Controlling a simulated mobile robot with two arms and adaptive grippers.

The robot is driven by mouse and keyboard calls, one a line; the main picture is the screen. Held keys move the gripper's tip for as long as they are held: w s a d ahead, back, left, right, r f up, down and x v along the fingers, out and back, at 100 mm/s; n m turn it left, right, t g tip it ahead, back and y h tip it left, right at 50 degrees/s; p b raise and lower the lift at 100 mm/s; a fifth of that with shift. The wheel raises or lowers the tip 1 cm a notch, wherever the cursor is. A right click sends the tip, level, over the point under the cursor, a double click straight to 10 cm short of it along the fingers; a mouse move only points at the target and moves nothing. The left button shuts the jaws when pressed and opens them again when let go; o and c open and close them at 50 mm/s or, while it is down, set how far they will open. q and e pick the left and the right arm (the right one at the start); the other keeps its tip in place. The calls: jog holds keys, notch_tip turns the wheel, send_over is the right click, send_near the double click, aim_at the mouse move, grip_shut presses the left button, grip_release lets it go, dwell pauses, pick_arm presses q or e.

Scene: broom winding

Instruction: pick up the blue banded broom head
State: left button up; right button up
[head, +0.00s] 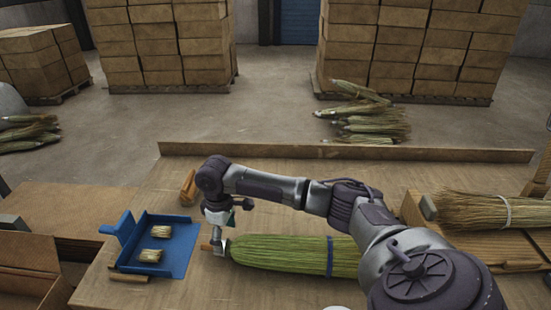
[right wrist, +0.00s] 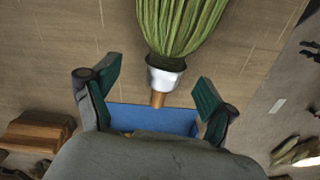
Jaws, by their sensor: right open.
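The blue banded broom head (head: 290,254) lies on its side on the workbench (head: 300,173), bristles to the right, with a blue band (head: 330,256) around them. Its silver collar and short wooden stub point left. My right gripper (head: 219,238) is over the collar end, pointing down. In the right wrist view its green-padded fingers stand wide apart. The silver collar (right wrist: 165,76) and stub (right wrist: 158,99) show between them, with a gap on each side. Whether the fingers reach down around the collar is unclear. My left gripper is not in view.
A blue dustpan-like tray (head: 181,250) with two small straw bundles stands left of the gripper. Another broom head (head: 475,208) with a pale band lies at the right. A wooden ledge (head: 350,152) runs along the bench's far edge. Stacked boxes stand on the floor behind.

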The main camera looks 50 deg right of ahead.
aim_at(225, 242)
jog(key=f, duration=0.3)
jog(key=shift+s+a+f+p, duration=0.25)
jog(key=shift+f+p, duration=0.1)
jog(key=shift+f, duration=0.6)
jog(key=shift+c, duration=0.8)
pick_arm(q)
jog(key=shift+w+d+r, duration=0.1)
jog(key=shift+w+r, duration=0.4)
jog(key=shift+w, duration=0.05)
pick_arm(e)
jog(key=c, duration=1.4)
